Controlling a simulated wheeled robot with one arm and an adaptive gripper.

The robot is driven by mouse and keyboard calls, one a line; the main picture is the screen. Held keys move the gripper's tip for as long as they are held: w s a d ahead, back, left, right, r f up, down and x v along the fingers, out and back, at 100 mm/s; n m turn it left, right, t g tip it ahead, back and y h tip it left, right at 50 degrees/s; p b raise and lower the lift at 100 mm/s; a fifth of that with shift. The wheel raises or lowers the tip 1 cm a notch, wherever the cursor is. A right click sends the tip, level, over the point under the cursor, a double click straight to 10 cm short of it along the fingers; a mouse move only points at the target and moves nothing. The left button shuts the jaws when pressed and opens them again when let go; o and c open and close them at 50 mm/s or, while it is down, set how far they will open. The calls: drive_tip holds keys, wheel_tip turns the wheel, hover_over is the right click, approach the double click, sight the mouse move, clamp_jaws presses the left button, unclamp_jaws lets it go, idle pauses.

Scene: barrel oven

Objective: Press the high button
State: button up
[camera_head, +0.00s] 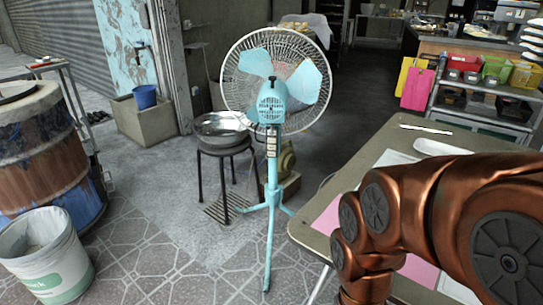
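A light-blue pedestal fan (277,95) stands on the tiled floor near the middle of the head view, its back and motor housing towards me. The buttons' labels are too small to read, so I cannot tell which one is high. My copper-coloured arm fills the lower right, over a table. My gripper is not in view.
A beige table (305,229) with papers stands at the right under my arm. A black stool (212,158) with metal bowls is behind the fan's left side. A barrel oven (40,150) and a white bucket (48,262) stand at the left. Tiled floor before the fan is clear.

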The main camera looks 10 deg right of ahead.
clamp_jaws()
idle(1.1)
